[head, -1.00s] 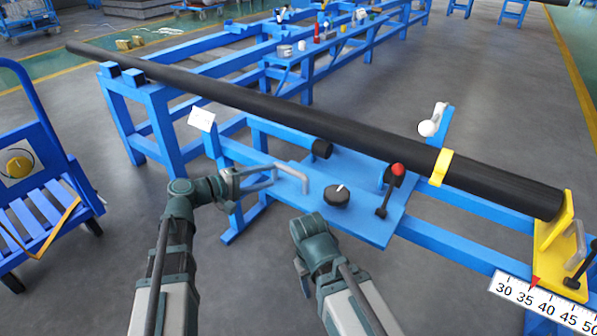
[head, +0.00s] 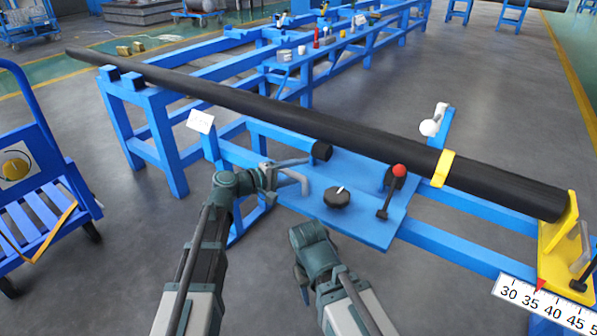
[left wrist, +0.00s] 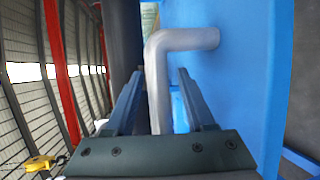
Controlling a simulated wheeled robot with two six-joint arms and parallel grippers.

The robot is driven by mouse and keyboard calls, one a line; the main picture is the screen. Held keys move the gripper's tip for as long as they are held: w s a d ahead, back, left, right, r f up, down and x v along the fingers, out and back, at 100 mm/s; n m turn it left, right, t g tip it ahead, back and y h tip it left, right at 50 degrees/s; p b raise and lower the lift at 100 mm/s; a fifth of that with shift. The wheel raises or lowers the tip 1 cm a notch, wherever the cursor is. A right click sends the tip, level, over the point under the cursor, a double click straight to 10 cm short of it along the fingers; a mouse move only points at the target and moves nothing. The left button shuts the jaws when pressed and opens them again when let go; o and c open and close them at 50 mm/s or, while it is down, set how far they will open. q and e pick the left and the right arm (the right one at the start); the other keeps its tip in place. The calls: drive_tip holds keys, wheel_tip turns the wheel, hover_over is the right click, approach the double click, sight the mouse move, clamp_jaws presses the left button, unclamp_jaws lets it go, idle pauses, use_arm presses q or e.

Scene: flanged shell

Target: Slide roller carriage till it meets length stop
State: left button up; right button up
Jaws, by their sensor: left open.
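The roller carriage (head: 365,222) is a blue plate on the blue rails, with a black knob, a red-tipped lever and a bent grey handle (head: 296,180) at its left end. The yellow length stop (head: 557,255) stands at the right, apart from the carriage; a red pointer by it is near 35 on the scale. My left gripper (head: 283,172) is open at the handle. In the left wrist view the handle (left wrist: 158,95) runs between its two fingers, with a gap at the right finger. My right gripper (head: 301,278) hangs in front of the carriage, its fingers mostly hidden.
A long black pipe (head: 300,122) lies above the carriage, with a yellow band near its right end, which is at the stop. A white-knobbed post (head: 430,127) rises behind. A blue cart (head: 40,200) stands at the left. Grey floor in front is clear.

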use_arm(q)
clamp_jaws()
idle(1.3)
